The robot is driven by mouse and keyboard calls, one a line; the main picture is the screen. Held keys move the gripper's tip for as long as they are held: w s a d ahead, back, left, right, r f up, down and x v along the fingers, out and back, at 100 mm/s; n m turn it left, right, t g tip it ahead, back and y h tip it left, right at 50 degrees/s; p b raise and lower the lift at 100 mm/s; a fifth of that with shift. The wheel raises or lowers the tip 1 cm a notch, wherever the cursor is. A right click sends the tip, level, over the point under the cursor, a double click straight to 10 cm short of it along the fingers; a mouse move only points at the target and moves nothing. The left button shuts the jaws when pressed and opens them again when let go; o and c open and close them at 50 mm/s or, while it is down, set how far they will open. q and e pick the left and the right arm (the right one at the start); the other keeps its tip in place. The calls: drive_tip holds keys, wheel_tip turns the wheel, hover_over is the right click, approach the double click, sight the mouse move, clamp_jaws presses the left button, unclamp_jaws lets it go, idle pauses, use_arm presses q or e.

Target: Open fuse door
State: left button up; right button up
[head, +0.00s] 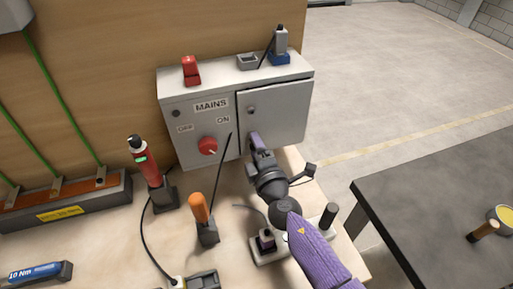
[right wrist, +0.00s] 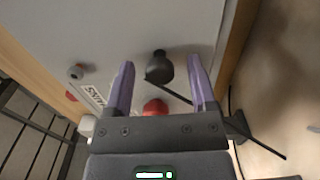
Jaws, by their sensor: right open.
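The grey MAINS box (head: 195,133) stands against the wooden back board. Its right half is a plain grey door (head: 285,113) that looks closed, with a small dark knob (head: 251,110) near its upper left corner. My right gripper (head: 255,142) is in front of the door's lower left part, below the knob in the head view. In the right wrist view, its two purple fingers (right wrist: 160,68) are open and empty. A dark knob (right wrist: 159,66) shows between and beyond the fingertips, apart from both. My left gripper is not in view.
A red rotary switch (head: 208,146) is on the box's left half. A thin black rod (head: 222,172) rises near the gripper. A red screwdriver (head: 146,166) and an orange-handled tool (head: 200,209) stand on the bench. A dark table (head: 440,155) is at right.

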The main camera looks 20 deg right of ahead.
clamp_jaws()
idle(0.5)
idle(0.8)
